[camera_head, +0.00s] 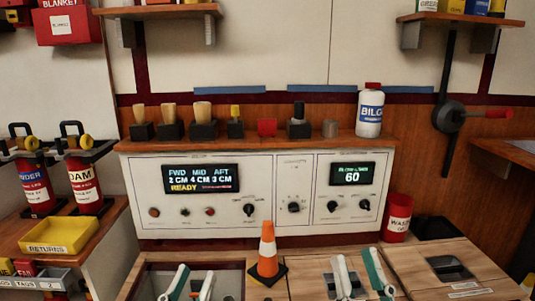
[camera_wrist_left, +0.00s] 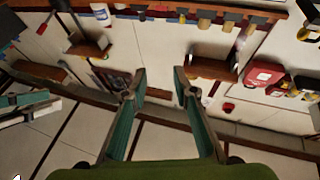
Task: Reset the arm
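My left gripper (camera_head: 192,272) is at the bottom of the head view, left of the orange cone, with its two white and teal fingers apart. In the left wrist view my left gripper (camera_wrist_left: 160,78) shows two spread fingers with nothing between them. My right gripper (camera_head: 356,262) is at the bottom of the head view, right of the cone, with its fingers apart and nothing seen between them. Both grippers are in front of the white control panel (camera_head: 270,222), and neither appears to touch it. The arms behind the fingers are mostly out of view.
An orange cone (camera_head: 267,252) stands between the grippers. A yellow tray (camera_head: 60,236) and red extinguishers (camera_head: 85,182) are at left. A red bin (camera_head: 397,217) is at right. A white bottle (camera_head: 370,112) stands on the shelf above the panel. A wall lever (camera_head: 450,116) has a red handle.

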